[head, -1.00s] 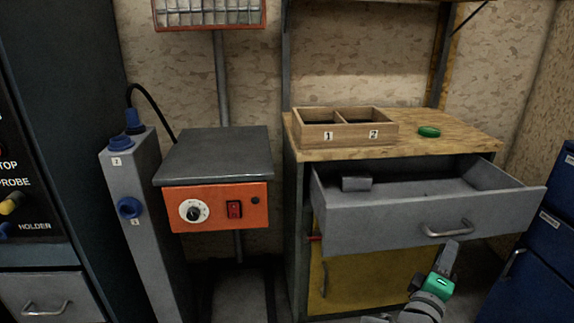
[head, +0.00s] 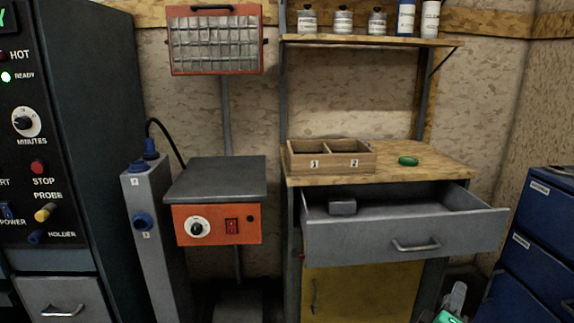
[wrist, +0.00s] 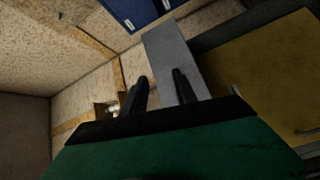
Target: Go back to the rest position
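My gripper (wrist: 161,76) shows in the wrist view with its two dark fingers apart and nothing between them. In the head view only a grey and green part of my arm's end (head: 452,303) shows at the bottom edge, low in front of the workbench. The open grey drawer (head: 365,243) is above and to the left of it, and a small grey block (head: 342,207) lies inside at the left.
The drawer juts out from the bench (head: 455,166), above a yellow door (head: 365,292). A two-part wooden box (head: 300,163) and a green ring (head: 408,161) are on top. Blue cabinets (head: 535,230) stand right; an orange-fronted box (head: 215,225) stands left.

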